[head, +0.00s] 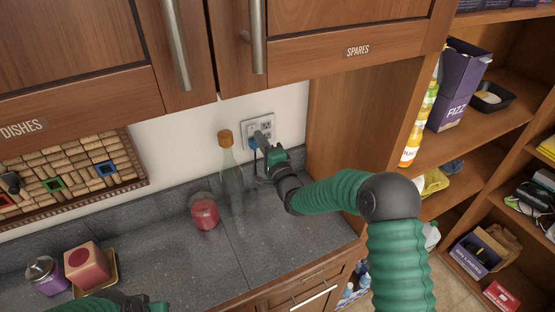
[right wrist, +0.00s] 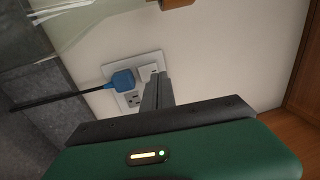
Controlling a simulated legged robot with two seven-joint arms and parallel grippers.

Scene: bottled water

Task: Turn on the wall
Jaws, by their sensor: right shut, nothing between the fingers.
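A white wall plate (head: 258,127) with sockets is on the wall above the counter; it also shows in the right wrist view (right wrist: 149,64). A blue plug (right wrist: 122,79) with a black cord sits in it, beside a pale rocker-like part (right wrist: 149,71). My right gripper (head: 260,138) is shut and empty, its fingertips in front of the plate. In the right wrist view its fingers (right wrist: 158,88) overlap the plate's right part; I cannot tell whether they touch it. Only a small part of my left arm shows at the bottom left of the head view; its fingers are hidden.
A clear bottle with an orange cap (head: 225,139) stands close left of my right gripper. A red candle jar (head: 205,213) is on the counter (head: 185,255). Wooden cabinets (head: 330,50) hang above. Shelves (head: 470,125) are at the right.

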